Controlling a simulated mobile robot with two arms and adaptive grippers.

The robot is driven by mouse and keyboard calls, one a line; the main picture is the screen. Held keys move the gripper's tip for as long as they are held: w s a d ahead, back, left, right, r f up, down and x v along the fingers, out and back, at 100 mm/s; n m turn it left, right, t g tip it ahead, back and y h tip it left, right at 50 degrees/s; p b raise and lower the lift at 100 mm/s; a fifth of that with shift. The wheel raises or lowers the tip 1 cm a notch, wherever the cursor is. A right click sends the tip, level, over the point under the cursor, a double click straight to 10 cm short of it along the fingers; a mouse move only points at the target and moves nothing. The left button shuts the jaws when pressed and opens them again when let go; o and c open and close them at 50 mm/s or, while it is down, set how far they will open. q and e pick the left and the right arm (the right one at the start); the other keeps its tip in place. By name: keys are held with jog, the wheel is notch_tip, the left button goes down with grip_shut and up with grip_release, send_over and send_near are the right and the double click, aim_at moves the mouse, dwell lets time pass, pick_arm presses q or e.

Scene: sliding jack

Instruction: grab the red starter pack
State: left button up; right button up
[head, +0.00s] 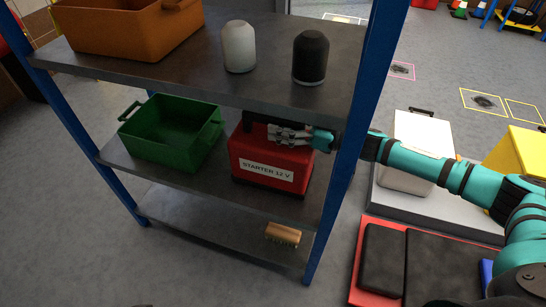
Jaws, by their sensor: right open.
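The red starter pack (256,154), labelled "STARTER 12 V", stands upright on the middle shelf (215,174) at its right side. It has a black handle (254,118) on top. My right gripper (275,134) reaches in from the right, past the blue post, and is at the top of the pack beside the handle. Its fingers are open. I cannot tell whether they touch the handle or go around it. My left gripper is not in view.
A blue shelf post (358,110) stands close to my right arm. The top shelf (180,78) hangs just above the pack and carries an orange bin (125,32), a white canister (239,48) and a black one (310,58). A green crate (165,140) is left of the pack.

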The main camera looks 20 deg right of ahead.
jog(key=shift+w+a, duration=0.25)
jog(key=shift+a, duration=0.05)
jog(key=shift+c, duration=0.4)
grip_shut()
jog(key=shift+r, duration=0.2)
